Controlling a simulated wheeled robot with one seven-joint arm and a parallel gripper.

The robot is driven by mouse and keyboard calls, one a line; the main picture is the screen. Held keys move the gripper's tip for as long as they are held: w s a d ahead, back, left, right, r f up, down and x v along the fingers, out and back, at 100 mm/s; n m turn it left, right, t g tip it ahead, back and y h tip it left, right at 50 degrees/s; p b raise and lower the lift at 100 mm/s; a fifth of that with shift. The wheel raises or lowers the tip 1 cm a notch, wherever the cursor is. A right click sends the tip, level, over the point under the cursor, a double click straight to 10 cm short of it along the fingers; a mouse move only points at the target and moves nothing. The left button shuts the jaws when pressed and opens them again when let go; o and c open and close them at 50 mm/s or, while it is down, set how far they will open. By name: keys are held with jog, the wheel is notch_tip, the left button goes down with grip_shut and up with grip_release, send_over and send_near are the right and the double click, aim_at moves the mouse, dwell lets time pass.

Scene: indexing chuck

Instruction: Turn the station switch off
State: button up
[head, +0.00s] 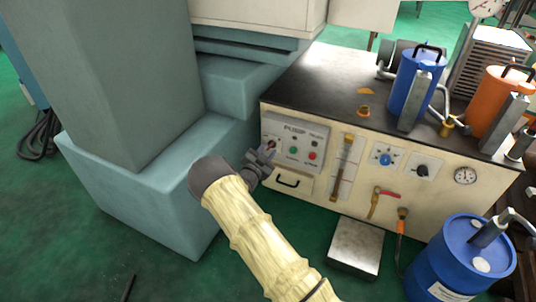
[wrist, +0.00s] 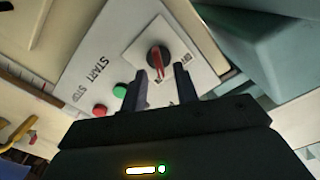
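The station switch (wrist: 157,58) is a rotary knob with a dark body and a red pointer, on a pale square plate of the control panel. In the head view the switch (head: 271,144) shows small at the panel's left end, partly hidden by my gripper. My gripper (head: 264,157) is close in front of the panel. In the wrist view my gripper (wrist: 161,72) has its two dark fingers apart with nothing between the tips, and the knob appears just beyond them. I cannot tell whether the fingers touch the knob or the panel.
A green button (wrist: 120,90) and a red button (wrist: 99,110) sit beside the switch. A drawer handle (head: 287,182) is below the panel. A teal machine base (head: 150,185) stands close on the left. A blue drum (head: 455,265) and a metal block (head: 356,247) are on the floor.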

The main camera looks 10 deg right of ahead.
jog(key=shift+w+d, duration=0.25)
jog(key=shift+w, duration=0.05)
grip_shut()
